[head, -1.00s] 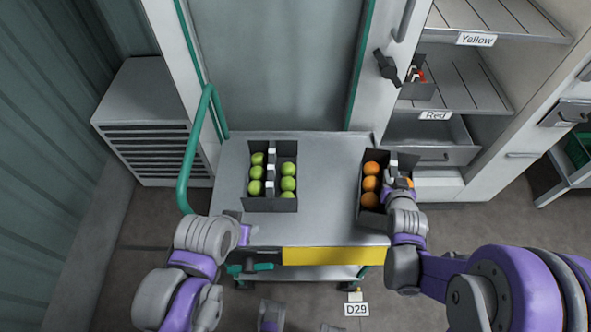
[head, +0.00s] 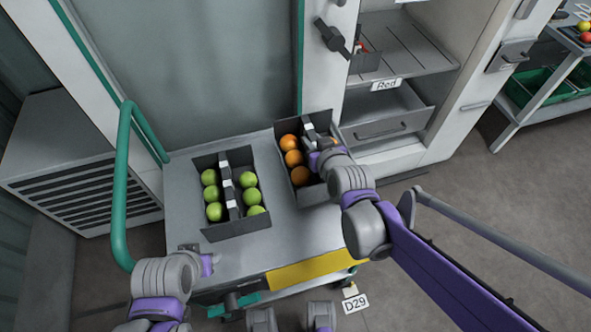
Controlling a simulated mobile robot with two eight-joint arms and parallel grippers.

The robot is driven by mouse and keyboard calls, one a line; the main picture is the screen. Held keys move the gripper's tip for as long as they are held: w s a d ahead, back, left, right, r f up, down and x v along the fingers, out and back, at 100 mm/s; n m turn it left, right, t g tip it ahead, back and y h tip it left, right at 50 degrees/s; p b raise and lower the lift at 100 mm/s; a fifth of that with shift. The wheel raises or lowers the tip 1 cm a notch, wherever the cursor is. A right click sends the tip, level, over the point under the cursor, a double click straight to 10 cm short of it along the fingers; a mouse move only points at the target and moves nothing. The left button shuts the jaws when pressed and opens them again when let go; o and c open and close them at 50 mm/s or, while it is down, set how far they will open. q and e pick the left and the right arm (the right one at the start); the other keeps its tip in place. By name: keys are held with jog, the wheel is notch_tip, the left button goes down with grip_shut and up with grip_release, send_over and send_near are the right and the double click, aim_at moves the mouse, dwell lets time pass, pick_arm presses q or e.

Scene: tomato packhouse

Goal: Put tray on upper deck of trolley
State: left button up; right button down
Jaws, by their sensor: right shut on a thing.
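A dark tray of orange tomatoes (head: 313,196) is at the right back of the trolley's upper deck (head: 310,232). My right gripper (head: 318,150) is shut on this tray's middle handle, and the hand hides part of its right side. I cannot tell whether the tray touches the deck or hangs just above it. A second dark tray, of green tomatoes (head: 238,229), stands on the deck to its left. My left gripper (head: 204,262) is by the deck's front left edge, apart from both trays; its fingers do not show clearly.
The trolley's green handle (head: 122,190) rises at the left. A grey louvred unit (head: 75,150) stands behind it. A cabinet with a shelf labelled Red (head: 386,85) and an open drawer (head: 385,125) is at the right back. Bare deck shows at the front.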

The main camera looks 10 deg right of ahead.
pick_arm(q)
jog(key=shift+f+b, duration=0.85)
jog(key=shift+f, duration=0.2)
pick_arm(e)
jog(key=shift+f, duration=3.3)
pick_arm(q)
jog(key=shift+f, duration=0.15)
pick_arm(e)
jog(key=shift+f, duration=0.2)
jog(key=c, duration=0.7)
grip_release()
pick_arm(q)
jog(key=shift+r, duration=0.25)
pick_arm(e)
jog(key=shift+r, duration=0.3)
pick_arm(q)
notch_tip(320, 180, up, 3)
jog(key=p, duration=0.3)
jog(key=shift+w+r, duration=0.1)
jog(key=shift+r, duration=0.05)
pick_arm(e)
jog(key=v, duration=1.1)
jog(key=shift+s+r, duration=0.1)
jog(key=shift+s, duration=0.3)
